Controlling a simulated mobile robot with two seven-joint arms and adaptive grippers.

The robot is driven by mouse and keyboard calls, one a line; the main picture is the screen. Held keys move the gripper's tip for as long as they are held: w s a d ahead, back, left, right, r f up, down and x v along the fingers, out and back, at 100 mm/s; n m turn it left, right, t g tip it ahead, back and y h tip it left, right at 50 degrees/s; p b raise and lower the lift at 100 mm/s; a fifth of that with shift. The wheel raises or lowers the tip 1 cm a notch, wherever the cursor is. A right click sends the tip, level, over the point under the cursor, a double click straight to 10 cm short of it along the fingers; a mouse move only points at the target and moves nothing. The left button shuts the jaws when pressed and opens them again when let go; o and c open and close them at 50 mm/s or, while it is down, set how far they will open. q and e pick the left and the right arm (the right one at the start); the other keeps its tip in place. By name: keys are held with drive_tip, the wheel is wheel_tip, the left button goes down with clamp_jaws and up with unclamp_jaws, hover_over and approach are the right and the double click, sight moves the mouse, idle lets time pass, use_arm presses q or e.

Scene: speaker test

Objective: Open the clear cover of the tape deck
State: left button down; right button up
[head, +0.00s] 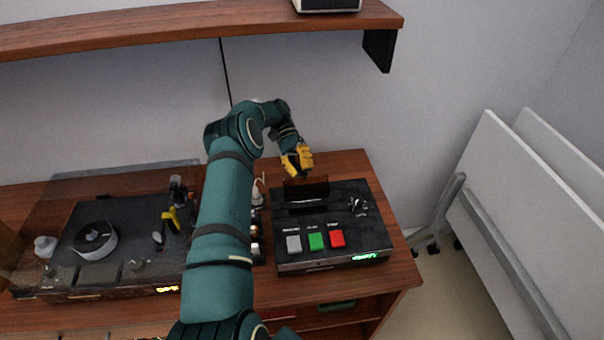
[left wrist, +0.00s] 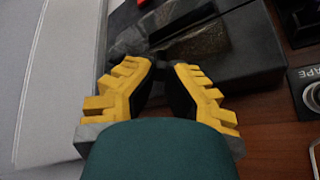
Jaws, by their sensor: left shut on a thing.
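The black tape deck (head: 345,255) stands on the wooden cabinet, with grey, green and red buttons on its front. Its clear cover (head: 307,190), smoky and see-through, stands raised at the back of the deck's top. My left gripper (head: 299,168), with yellow fingers, is at the cover's upper edge. In the left wrist view the fingers of my left gripper (left wrist: 165,65) close in on the cover (left wrist: 192,42), with the deck (left wrist: 245,55) beyond. The exact contact at the fingertips is partly hidden. My right gripper is in neither view.
A turntable (head: 125,240) under a clear lid is on the left of the cabinet (head: 405,280). Small objects stand between it and the deck, partly behind my left arm. A wooden shelf (head: 200,25) hangs above. White panels (head: 520,200) lean at right.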

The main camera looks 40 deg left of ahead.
use_arm(q)
drive_tip(key=shift+d+f+g, duration=0.15)
drive_tip(key=shift+f+g, duration=0.15)
drive_tip(key=shift+f, duration=0.1)
